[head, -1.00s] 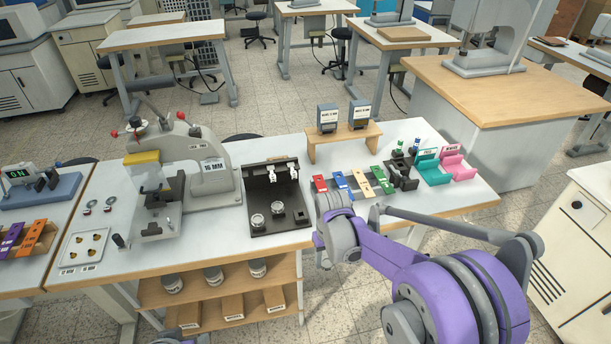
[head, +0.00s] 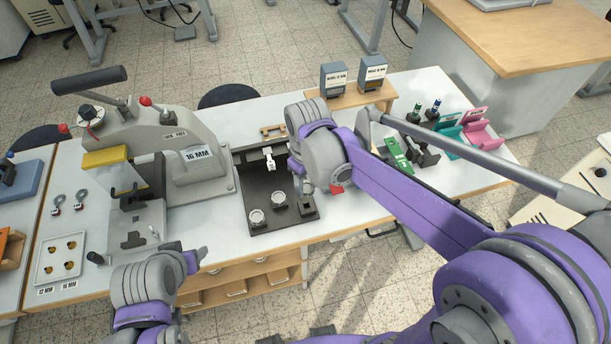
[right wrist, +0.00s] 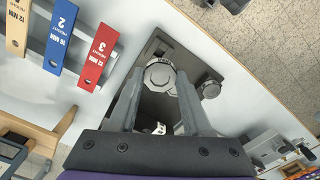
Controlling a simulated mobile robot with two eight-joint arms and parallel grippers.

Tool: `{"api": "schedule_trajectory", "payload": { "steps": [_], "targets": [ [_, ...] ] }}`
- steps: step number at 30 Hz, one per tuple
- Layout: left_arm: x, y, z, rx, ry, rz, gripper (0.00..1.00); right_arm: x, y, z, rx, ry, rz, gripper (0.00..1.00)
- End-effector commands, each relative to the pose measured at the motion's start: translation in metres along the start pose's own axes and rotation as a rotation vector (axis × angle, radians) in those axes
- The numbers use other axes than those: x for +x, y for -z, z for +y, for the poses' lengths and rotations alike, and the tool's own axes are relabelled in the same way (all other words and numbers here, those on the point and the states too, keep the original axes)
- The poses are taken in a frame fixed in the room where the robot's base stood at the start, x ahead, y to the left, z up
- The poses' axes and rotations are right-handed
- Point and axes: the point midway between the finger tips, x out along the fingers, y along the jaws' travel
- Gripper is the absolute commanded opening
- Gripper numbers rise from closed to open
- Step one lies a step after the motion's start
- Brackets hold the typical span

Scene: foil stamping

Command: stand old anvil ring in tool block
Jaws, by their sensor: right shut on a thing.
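The black tool block (head: 258,182) lies on the bench right of the press. In the right wrist view my right gripper (right wrist: 158,80) is shut on a round metal piece, seemingly the old anvil ring (right wrist: 159,75), over the block (right wrist: 198,72). Another round piece (right wrist: 210,90) shows beside it.
The grey press (head: 150,130) marked 16 MM stands left of the block. Right of it are coloured cards, including a red one (right wrist: 98,55), and green and pink holders (head: 478,130). A wooden stand (head: 318,100) is behind. A small tray (head: 45,262) lies front left.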

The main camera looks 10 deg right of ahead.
Motion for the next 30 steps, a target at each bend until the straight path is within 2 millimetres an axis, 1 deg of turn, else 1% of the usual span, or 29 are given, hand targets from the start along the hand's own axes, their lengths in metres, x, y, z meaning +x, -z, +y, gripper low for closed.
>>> {"api": "schedule_trajectory", "payload": {
  "steps": [8, 11, 24, 30],
  "targets": [
    [0.002, -0.002, 0.000, 0.000, 0.000, -0.002, 0.58, 0.000, 0.000, 0.000, 0.028, 0.000, 0.000, 0.00],
    [0.004, -0.006, 0.000, 0.000, 0.000, -0.006, 0.58, 0.006, -0.001, 0.000, 0.027, 0.001, -0.001, 0.00],
    [0.027, -0.036, 0.000, 0.000, 0.000, -0.034, 0.58, 0.047, -0.001, 0.000, 0.028, 0.001, -0.002, 0.00],
    [0.033, -0.043, 0.000, 0.000, 0.000, -0.039, 0.58, 0.058, 0.000, 0.000, 0.028, 0.000, -0.001, 0.00]
  ]
}}
